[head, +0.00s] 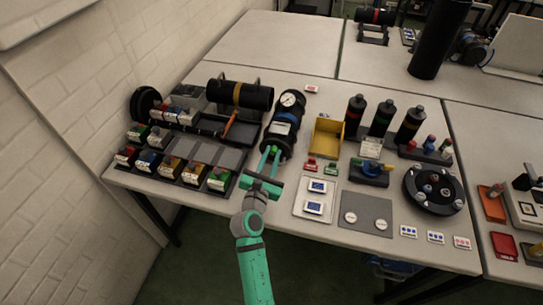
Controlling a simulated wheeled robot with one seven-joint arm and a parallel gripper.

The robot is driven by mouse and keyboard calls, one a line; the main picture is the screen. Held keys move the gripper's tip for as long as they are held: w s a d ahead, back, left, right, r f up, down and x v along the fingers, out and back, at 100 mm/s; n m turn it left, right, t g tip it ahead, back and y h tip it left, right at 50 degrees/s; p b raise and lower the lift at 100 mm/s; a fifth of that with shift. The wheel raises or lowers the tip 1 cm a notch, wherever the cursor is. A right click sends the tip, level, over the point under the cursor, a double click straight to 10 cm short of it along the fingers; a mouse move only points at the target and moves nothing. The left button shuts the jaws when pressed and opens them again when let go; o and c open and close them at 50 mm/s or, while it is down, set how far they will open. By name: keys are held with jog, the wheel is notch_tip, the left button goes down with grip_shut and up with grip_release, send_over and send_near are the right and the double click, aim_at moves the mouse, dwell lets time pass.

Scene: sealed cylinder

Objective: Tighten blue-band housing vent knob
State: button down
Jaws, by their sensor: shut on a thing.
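The black cylindrical housing (280,137) lies lengthwise on the table, with a white-faced gauge on its far part and a pale label on its side. A thin bluish band seems to show near the label, but it is small. My gripper (270,152) reaches to the near end of this housing from the front. Its teal fingers are shut on the vent knob at that end. The knob is mostly hidden between the fingertips, so its turn and seating cannot be told.
Left stand small coloured bins (172,165) and another black cylinder with an orange band (240,94). Right are a yellow bin (327,137), three dark bottles (381,118), a white card tray (316,199) and a round black fixture (434,189).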

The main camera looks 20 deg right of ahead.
jog(key=shift+d, duration=0.1)
jog(key=c, duration=1.6)
grip_release()
jog(key=shift+o, duration=0.2)
jog(key=v, duration=1.1)
jog(key=shift+w, duration=0.15)
